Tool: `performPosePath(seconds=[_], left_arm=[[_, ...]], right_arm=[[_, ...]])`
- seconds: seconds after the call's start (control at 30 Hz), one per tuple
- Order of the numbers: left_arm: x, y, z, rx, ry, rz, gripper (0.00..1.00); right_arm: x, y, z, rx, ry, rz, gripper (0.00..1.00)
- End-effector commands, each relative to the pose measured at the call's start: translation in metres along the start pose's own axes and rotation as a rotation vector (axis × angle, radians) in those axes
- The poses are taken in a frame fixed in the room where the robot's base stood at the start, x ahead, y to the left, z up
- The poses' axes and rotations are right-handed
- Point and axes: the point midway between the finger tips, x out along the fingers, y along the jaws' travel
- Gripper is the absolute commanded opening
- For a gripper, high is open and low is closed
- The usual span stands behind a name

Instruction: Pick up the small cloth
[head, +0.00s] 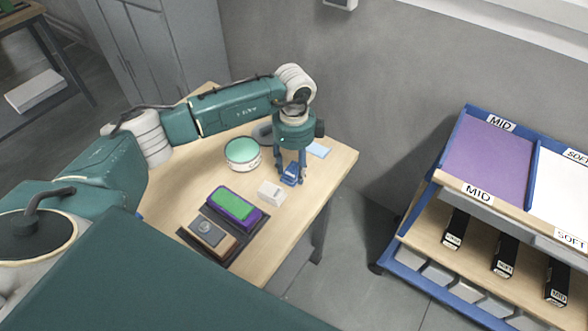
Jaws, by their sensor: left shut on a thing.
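My left gripper (290,180) points down over the right part of the wooden table. It is shut on a small dark blue thing (291,171), partly hidden by the fingers. I cannot tell whether this is a cloth, or whether it touches the table. A small flat light blue piece (318,150), which looks like a cloth or a pad, lies on the table behind and right of the gripper, apart from the fingers. My right gripper is not in view.
A round tin with a green top (242,152) stands left of the gripper, a small white block (270,192) just in front. A labelled rack (436,180) stands right.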

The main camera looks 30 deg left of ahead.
Motion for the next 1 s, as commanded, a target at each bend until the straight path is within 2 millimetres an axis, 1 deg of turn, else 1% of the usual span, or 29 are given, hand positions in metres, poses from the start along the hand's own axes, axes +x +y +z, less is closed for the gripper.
performPosePath(seconds=[0.17, 0.27, 0.37, 0.47, 0.7, 0.8, 0.9, 1.0], left_arm=[[-0.007, -0.001, 0.000, 0.000, 0.000, -0.002, 0.18], [-0.017, -0.001, 0.000, 0.001, 0.001, -0.002, 0.18], [-0.033, -0.002, 0.000, 0.000, 0.000, -0.005, 0.18], [-0.054, -0.002, 0.000, 0.000, 0.000, -0.006, 0.18], [-0.115, -0.002, 0.000, 0.001, 0.001, -0.008, 0.18], [-0.138, -0.002, 0.000, 0.001, 0.001, -0.006, 0.18], [-0.158, -0.001, 0.000, 0.000, 0.001, -0.005, 0.18], [-0.175, -0.001, 0.000, 0.000, 0.000, -0.003, 0.18]], right_arm=[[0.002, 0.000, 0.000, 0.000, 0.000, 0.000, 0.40], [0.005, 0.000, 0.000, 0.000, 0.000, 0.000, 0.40], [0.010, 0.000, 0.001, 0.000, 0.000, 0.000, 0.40], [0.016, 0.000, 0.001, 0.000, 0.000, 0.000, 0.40], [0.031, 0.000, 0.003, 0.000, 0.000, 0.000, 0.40], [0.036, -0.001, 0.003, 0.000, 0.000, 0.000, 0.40], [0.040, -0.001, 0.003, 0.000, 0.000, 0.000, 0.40], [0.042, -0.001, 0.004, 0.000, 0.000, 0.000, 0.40]])
